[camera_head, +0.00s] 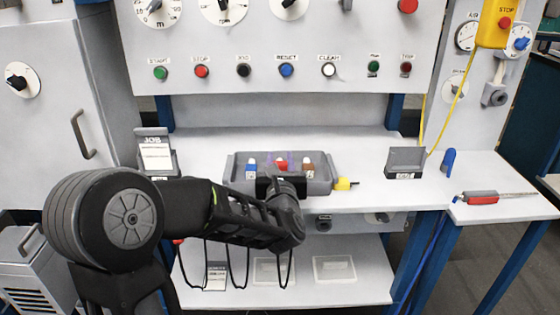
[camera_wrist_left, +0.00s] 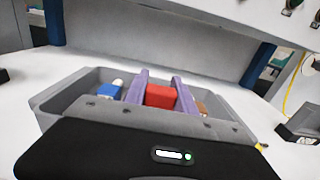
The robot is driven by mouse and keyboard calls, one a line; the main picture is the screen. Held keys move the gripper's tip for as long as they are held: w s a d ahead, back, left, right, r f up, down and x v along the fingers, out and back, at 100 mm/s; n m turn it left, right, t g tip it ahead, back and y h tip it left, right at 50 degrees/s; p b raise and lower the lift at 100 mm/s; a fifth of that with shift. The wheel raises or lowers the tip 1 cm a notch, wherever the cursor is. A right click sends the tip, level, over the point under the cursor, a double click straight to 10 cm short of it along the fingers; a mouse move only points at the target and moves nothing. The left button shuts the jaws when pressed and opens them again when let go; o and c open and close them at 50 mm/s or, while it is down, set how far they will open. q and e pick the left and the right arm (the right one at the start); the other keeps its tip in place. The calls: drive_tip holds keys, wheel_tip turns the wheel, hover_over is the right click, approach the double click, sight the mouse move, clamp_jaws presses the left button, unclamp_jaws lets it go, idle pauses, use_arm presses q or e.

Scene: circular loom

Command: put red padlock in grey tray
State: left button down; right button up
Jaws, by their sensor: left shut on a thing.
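The grey tray (camera_head: 320,187) stands on the white worktop in the middle of the head view; its left wall also shows in the left wrist view (camera_wrist_left: 52,97). My left gripper (camera_head: 281,167) is at the tray, partly hidden by its own wrist. In the wrist view its two purple fingers (camera_wrist_left: 160,92) are shut on the red padlock (camera_wrist_left: 160,97), which also shows in the head view (camera_head: 281,164). The padlock is within the tray's outline; whether it touches the floor is hidden. My right gripper is not in view.
A blue padlock (camera_wrist_left: 109,90) is left of the fingers and a brown one (camera_head: 308,167) right, both in the tray. A yellow item (camera_head: 344,184) is at the tray's right end. A job card holder (camera_head: 156,155) stands left; a dark box (camera_head: 405,161) stands right.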

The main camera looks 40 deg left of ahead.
sight(281, 168)
use_arm(q)
drive_tip(key=c, duration=1.5)
unclamp_jaws()
drive_tip(key=o, duration=0.5)
drive_tip(key=shift+r, duration=0.1)
drive_tip(key=b+v, duration=0.1)
drive_tip(key=v, duration=0.7)
drive_tip(key=shift+s+d, duration=0.1)
drive_tip(key=shift+d, duration=0.1)
drive_tip(key=shift+b+v, duration=1.85)
drive_tip(key=shift+b, duration=1.75)
